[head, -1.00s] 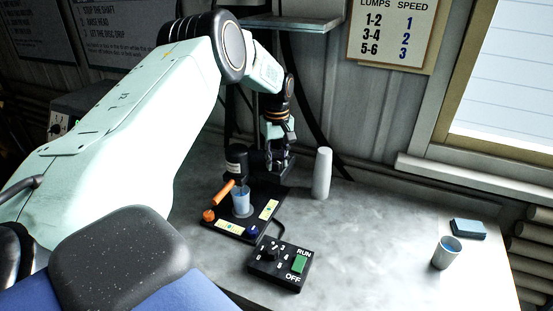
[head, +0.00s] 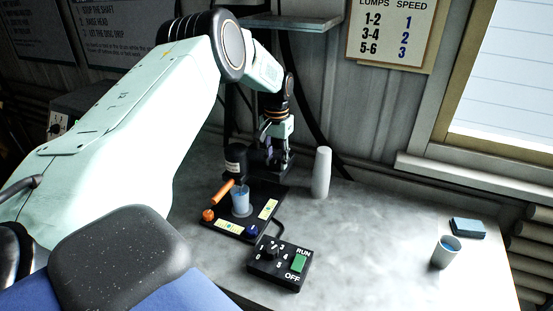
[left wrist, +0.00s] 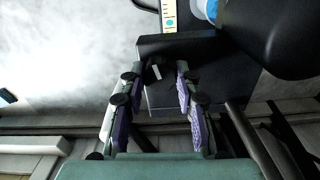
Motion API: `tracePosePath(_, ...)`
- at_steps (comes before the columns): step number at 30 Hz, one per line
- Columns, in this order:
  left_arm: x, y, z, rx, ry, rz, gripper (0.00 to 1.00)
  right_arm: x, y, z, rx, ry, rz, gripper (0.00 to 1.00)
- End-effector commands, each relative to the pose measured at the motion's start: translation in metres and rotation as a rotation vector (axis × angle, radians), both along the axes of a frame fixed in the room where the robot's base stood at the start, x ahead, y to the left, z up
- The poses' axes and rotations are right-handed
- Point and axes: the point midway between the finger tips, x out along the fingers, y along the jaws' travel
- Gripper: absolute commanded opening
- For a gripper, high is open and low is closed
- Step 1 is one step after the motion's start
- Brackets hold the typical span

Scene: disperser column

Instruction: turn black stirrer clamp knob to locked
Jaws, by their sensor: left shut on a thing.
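My left gripper (head: 273,157) is at the back of the stirrer, beside its black upright. In the left wrist view my left gripper (left wrist: 160,74) has its two fingers on either side of a small black knob (left wrist: 157,71) with a white mark, and it is shut on it. In the head view the gripper hides the knob. The stirrer's black motor head (head: 235,162) stands over a clear beaker (head: 241,203) on a black base (head: 266,190). An orange lever (head: 223,192) slants beside the beaker. My right gripper is in neither view.
A black control box (head: 264,272) with a numbered dial and green switch sits in front. A grey-white cup stack (head: 321,174) stands close to the gripper's right. A cup (head: 445,254) and blue sponge (head: 468,228) are at the right. The bench between is clear.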

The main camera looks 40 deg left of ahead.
Motion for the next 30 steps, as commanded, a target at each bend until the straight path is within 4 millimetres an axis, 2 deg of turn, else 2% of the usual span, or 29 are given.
tracePosePath(12, -0.0016, 0.0001, -0.0005, -0.002, 0.004, -0.212, 0.0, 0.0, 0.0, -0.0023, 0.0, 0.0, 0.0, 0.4)
tracePosePath(30, -0.0023, 0.0006, -0.001, -0.002, 0.007, -0.253, 0.0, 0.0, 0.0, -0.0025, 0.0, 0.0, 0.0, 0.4)
